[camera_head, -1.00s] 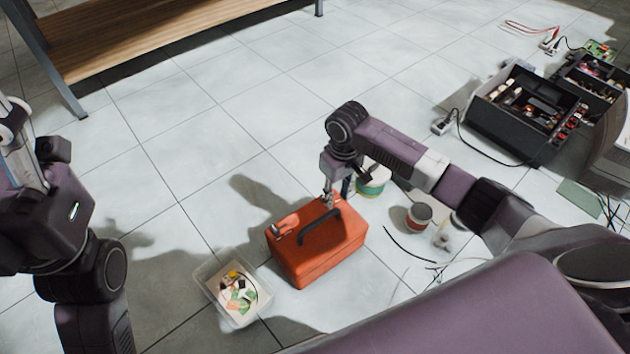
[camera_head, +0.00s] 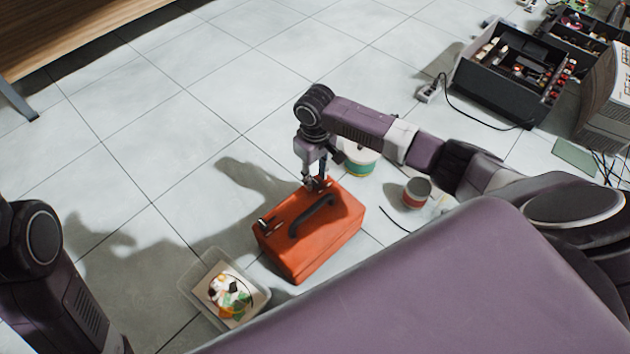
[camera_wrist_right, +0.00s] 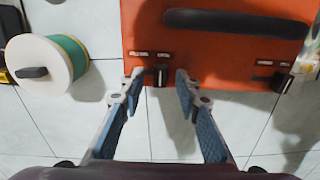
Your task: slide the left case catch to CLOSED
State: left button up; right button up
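The orange case (camera_head: 330,235) lies on the floor with its black handle (camera_head: 312,215) on top; it also fills the top of the right wrist view (camera_wrist_right: 215,60). In that view its near edge has two dark catches, a left one (camera_wrist_right: 160,75) and a right one (camera_wrist_right: 281,82), each beside small pale labels too small to read. My right gripper (camera_wrist_right: 158,78) is open at that edge, its fingertips on either side of the left catch. I cannot tell if they touch it. In the head view my right gripper (camera_head: 318,183) hides that catch. My left gripper is out of view.
A clear bin of small parts (camera_head: 222,290) stands left of the case. A green-and-white spool (camera_head: 360,160) and a red-and-grey can (camera_head: 416,192) stand to its right. Open black toolboxes (camera_head: 510,75) and cables lie at upper right. Floor behind the case is clear.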

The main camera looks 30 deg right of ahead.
jog(key=shift+f, duration=0.45)
grip_shut()
